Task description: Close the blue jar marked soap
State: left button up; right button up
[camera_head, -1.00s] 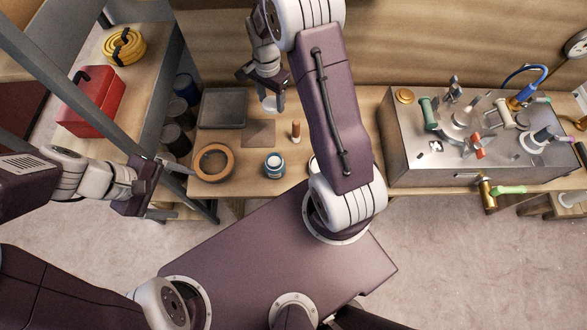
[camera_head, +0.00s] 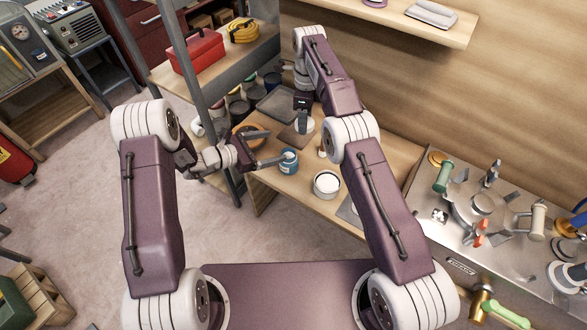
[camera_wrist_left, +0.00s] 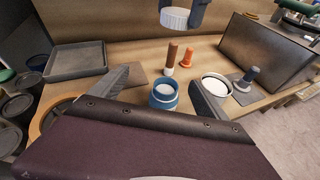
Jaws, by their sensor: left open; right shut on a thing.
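The blue jar (camera_head: 288,166) stands upright on the wooden bench, open at the top with a pale inside. It also shows in the left wrist view (camera_wrist_left: 163,98); its marking is not readable. My left gripper (camera_head: 275,150) is open beside the jar, and in the wrist view its fingers (camera_wrist_left: 158,82) are spread on either side of it, with clearance. My right gripper (camera_head: 303,108) is shut on a white ribbed lid (camera_wrist_left: 175,18), held above the bench behind the jar. The lid also shows in the head view (camera_head: 306,125).
A white open jar (camera_head: 327,186) stands right of the blue jar. A brown peg (camera_wrist_left: 171,58) and an orange peg (camera_wrist_left: 187,61) stand behind it. A tan ring (camera_wrist_left: 62,113) and a grey tray (camera_wrist_left: 75,60) lie left.

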pick_arm(q)
jog(key=n, duration=0.1)
send_near(295, 160)
jog(key=shift+w+a+f+b, duration=0.1)
jog(key=shift+w+f+b, duration=0.15)
jog(key=shift+w, duration=0.35)
jog(key=shift+w+a+f+b, duration=0.1)
jog(key=shift+w+f+b, duration=0.1)
jog(key=shift+w, duration=0.35)
jog(key=shift+s+f, duration=0.15)
jog(key=shift+f, duration=0.15)
jog(key=shift+a+f+n+y, duration=0.3)
jog(key=shift+a+f, duration=0.05)
jog(key=shift+f, duration=0.35)
pick_arm(e)
jog(key=s+a+f+n, duration=0.1)
jog(key=s+a+f, duration=0.1)
jog(key=a, duration=0.3)
jog(key=shift+s+f, duration=0.25)
jog(key=shift+f, duration=0.35)
jog(key=shift+a, duration=0.1)
pick_arm(q)
jog(key=x, duration=1.2)
jog(key=shift+s, duration=0.1)
jog(key=shift+c, duration=0.4)
